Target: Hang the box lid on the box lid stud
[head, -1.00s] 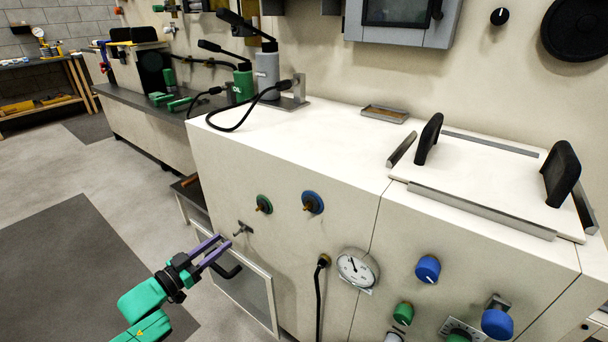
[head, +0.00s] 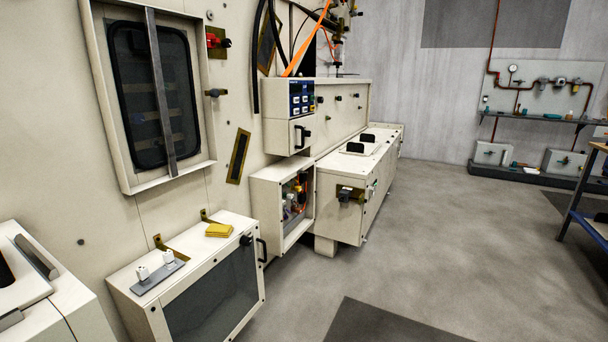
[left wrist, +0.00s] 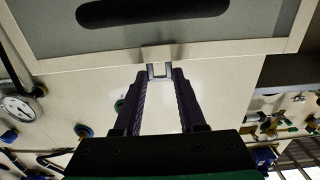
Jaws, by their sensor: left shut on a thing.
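The box lid, a grey panel in a pale frame with a dark handle, fills the top of the left wrist view (left wrist: 110,45). A small tab at the lid's near edge sits between the fingertips of my left gripper (left wrist: 158,73), which is shut on it. The lid lies beyond the fingertips, in front of a pale cabinet face. The head view shows neither gripper nor the held lid. I cannot make out the box lid stud in the current frames.
In the left wrist view, a round gauge (left wrist: 18,108) and a blue knob (left wrist: 84,131) are on the cabinet face. The head view shows a low box with a dark front (head: 215,300), an open-fronted box (head: 262,200) and a long white cabinet (head: 340,205).

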